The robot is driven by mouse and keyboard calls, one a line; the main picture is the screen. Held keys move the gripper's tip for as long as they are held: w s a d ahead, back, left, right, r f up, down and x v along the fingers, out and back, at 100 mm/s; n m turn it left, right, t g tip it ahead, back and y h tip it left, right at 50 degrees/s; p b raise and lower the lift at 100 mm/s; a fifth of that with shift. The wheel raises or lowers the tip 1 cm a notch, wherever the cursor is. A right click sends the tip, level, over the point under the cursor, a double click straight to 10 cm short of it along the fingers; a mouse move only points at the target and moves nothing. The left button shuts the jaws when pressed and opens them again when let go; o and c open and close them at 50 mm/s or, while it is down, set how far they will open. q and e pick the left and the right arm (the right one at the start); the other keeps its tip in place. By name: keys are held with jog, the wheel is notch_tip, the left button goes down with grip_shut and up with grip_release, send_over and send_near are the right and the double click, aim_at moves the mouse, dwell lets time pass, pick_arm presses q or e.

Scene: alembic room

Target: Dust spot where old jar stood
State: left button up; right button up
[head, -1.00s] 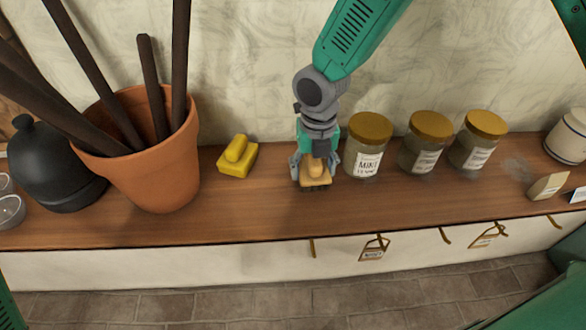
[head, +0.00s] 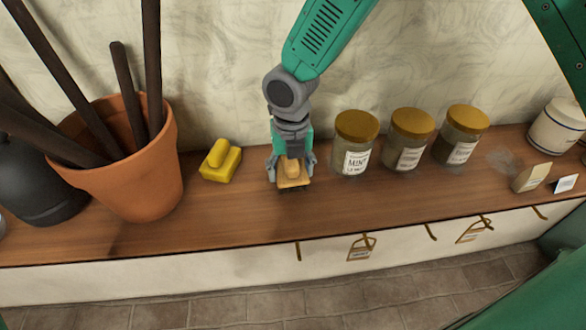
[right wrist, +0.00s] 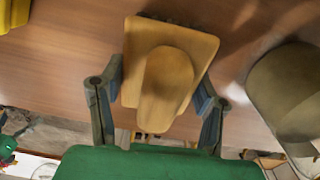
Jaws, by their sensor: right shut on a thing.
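My right gripper (head: 291,168) is shut on a wooden brush (head: 293,183) with a tan block, a rounded grip and dark bristles. It holds the brush low over the wooden shelf, left of the jars; I cannot tell whether the bristles touch. In the right wrist view the brush (right wrist: 168,75) sits between the two fingers. A greyish dust spot (head: 503,160) lies on the shelf right of the three jars. The nearest jar is labelled mint (head: 354,150); the other jars (head: 408,140) (head: 461,136) stand right of it. My left gripper is not in view.
A yellow block with a raised grip (head: 221,163) lies left of the brush. A terracotta pot (head: 130,180) with dark rods and a dark vessel (head: 35,180) stand at the left. A tan packet (head: 531,178), a small card (head: 565,183) and a white crock (head: 556,125) stand at the right.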

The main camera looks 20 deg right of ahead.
aim_at(303, 161)
jog(key=shift+d, duration=0.1)
jog(key=shift+w, duration=0.15)
jog(key=a, duration=0.4)
jog(key=w+a, duration=0.1)
jog(key=a, duration=0.1)
jog(key=shift+w+d, duration=0.15)
jog(key=shift+w+d+f, duration=0.25)
jog(key=shift+w+d, duration=0.75)
jog(key=shift+d, duration=0.3)
jog(key=shift+s+d, duration=0.1)
jog(key=shift+s, duration=0.05)
jog(key=shift+s+d, duration=0.2)
jog(key=shift+d, duration=0.35)
jog(key=shift+s+d+r, duration=0.1)
jog(key=shift+s+d, duration=0.1)
jog(key=shift+d, duration=0.5)
jog(key=shift+s+d, duration=0.1)
jog(key=shift+d, duration=0.95)
jog(key=shift+s+d, duration=0.2)
jog(key=shift+d, duration=0.4)
jog(key=shift+s+d+r, duration=0.1)
jog(key=shift+s+d, duration=0.1)
jog(key=shift+d, duration=0.15)
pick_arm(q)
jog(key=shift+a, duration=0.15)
